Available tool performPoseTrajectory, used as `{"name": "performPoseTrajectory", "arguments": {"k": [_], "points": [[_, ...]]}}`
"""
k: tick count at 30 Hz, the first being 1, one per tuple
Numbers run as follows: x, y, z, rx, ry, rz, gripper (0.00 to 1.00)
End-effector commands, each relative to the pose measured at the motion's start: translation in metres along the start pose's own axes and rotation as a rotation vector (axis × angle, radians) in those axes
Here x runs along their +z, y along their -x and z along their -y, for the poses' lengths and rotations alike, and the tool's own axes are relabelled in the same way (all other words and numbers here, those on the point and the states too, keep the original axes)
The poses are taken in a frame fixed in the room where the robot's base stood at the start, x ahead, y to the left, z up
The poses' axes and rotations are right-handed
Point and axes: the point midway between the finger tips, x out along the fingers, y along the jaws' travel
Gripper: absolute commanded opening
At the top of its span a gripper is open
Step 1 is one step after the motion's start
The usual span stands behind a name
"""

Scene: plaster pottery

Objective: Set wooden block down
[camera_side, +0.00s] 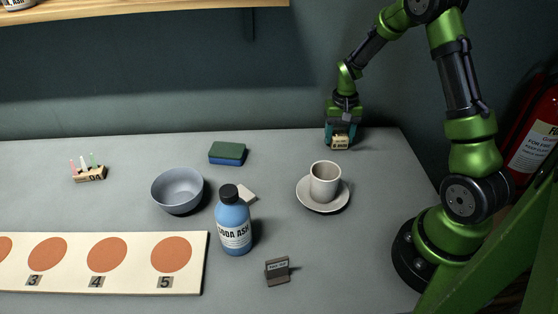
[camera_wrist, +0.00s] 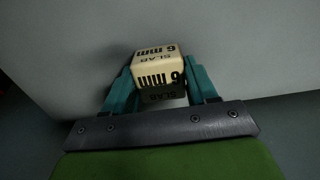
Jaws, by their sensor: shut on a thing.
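The wooden block (camera_wrist: 158,66) is pale, with dark lettering that reads SLAB 6 mm in the wrist view. My gripper (camera_wrist: 160,85) is shut on it, with a teal finger on each side. In the side view my gripper (camera_side: 341,138) points down near the back right of the table, behind the cup. The block (camera_side: 340,143) shows there between the fingertips, low over the table. I cannot tell whether its underside touches the surface.
A cup (camera_side: 324,180) stands on a saucer (camera_side: 338,204) in front of my gripper. A sponge (camera_side: 228,153), a grey bowl (camera_side: 178,190) and a blue SODA ASH bottle (camera_side: 234,222) stand further left. A small dark sign (camera_side: 277,271) stands in front. The table between sponge and gripper is clear.

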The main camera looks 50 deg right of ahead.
Motion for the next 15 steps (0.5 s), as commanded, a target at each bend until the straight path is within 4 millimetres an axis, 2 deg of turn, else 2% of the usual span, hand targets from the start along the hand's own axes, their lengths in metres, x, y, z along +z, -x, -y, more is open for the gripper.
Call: {"name": "performPoseTrajectory", "arguments": {"k": [2, 3, 7, 15], "points": [[0.0003, -0.0028, -0.0001, 0.000, -0.001, 0.002, 0.27], [0.0002, -0.0023, -0.0001, 0.000, -0.001, 0.001, 0.63], [0.0003, -0.0021, -0.0001, 0.000, -0.001, 0.001, 0.83], [0.0002, -0.0015, -0.0002, 0.000, 0.000, 0.000, 0.83]]}}
